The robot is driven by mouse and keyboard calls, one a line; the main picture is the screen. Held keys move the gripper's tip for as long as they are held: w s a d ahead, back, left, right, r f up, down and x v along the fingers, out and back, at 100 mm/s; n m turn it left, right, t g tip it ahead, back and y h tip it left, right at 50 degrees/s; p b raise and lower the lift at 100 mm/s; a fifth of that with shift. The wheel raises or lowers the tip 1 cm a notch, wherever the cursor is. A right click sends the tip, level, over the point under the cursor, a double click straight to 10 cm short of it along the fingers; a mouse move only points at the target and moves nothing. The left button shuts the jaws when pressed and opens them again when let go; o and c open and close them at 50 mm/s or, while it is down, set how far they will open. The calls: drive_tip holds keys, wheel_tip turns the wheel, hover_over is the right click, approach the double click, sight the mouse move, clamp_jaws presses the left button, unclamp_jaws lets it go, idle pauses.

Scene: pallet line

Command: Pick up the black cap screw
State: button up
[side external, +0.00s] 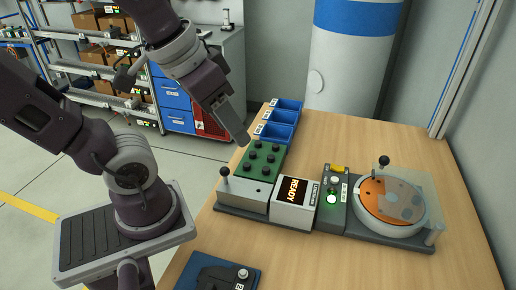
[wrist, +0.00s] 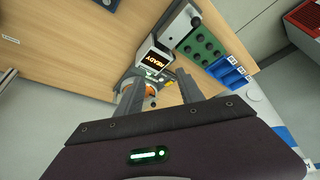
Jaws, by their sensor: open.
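Several black cap screws (side external: 274,147) stand upright in a green block (side external: 264,177) on the table. The green block also shows in the wrist view (wrist: 203,45), up and right of my fingers, with dark screw heads on it. My gripper (side external: 241,137) is above the far left edge of the green block in the side external view, and its contact with anything cannot be told. In the wrist view my gripper (wrist: 158,82) has its two fingers spread with nothing between them. It is open and empty.
Blue bins (side external: 278,125) stand behind the green block. A READY display (side external: 294,203), a button box with a green light (side external: 333,205) and a round orange turntable (side external: 370,190) under a clear cover stand to the right. A blue mat with a black device (side external: 220,277) lies in front.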

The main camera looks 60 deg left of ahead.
drive_tip(key=w+a+f+n+g, duration=0.2)
drive_tip(key=w+a+n, duration=0.3)
drive_tip(key=w, duration=0.4)
drive_tip(key=n+g, duration=0.3)
drive_tip(key=n, duration=0.2)
approach(258, 142)
drive_tip(key=d, duration=0.1)
drive_tip(key=shift+n, duration=0.4)
drive_tip(key=f, duration=0.5)
drive_tip(key=a+f, duration=0.1)
drive_tip(key=f, duration=0.2)
drive_tip(key=shift+f, duration=0.25)
clamp_jaws()
